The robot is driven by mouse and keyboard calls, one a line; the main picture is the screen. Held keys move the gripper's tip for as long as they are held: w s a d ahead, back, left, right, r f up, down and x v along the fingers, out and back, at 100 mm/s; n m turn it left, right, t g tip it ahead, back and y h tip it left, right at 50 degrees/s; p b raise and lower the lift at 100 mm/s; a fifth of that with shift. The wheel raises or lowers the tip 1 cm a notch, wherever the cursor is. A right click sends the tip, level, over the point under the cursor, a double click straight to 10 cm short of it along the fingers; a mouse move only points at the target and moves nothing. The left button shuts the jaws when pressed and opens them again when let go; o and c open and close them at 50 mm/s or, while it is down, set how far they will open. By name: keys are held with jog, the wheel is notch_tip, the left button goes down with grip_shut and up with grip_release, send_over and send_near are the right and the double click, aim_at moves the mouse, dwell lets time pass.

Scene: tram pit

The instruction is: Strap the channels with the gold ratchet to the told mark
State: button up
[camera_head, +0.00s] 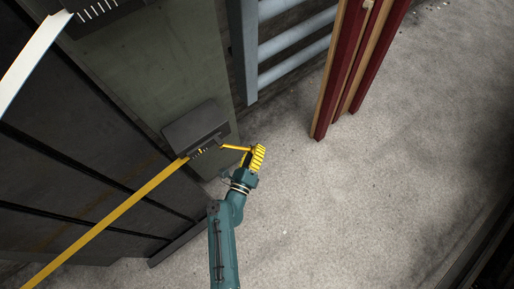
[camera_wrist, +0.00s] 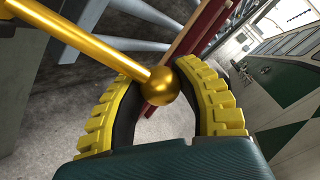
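The gold ratchet shows in the head view as a dark grey housing (camera_head: 195,126) with a few small yellow marks at its lower edge. A gold strap (camera_head: 105,225) runs from it to the lower left across the dark channels (camera_head: 75,150). Its gold lever (camera_head: 235,148) sticks out to the right. In the wrist view the gold lever (camera_wrist: 95,43) ends in a round gold knob (camera_wrist: 162,87). My gripper (camera_head: 258,156) has its yellow ribbed fingers on both sides of this knob and appears shut on it. The ratchet's inner mechanism is hidden.
A white strap (camera_head: 32,60) and another dark housing with white marks (camera_head: 100,12) are at the top left. Red and tan posts (camera_head: 345,75) and a grey rack (camera_head: 245,50) stand at the top. The concrete floor (camera_head: 350,190) to the right is clear.

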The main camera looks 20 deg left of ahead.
jog(key=o, duration=0.6)
jog(key=shift+w+a+r, duration=0.1)
jog(key=shift+a, duration=0.1)
jog(key=shift+d, duration=0.1)
jog(key=s, duration=1.2)
jog(key=shift+a, duration=0.4)
jog(key=shift+c, duration=0.2)
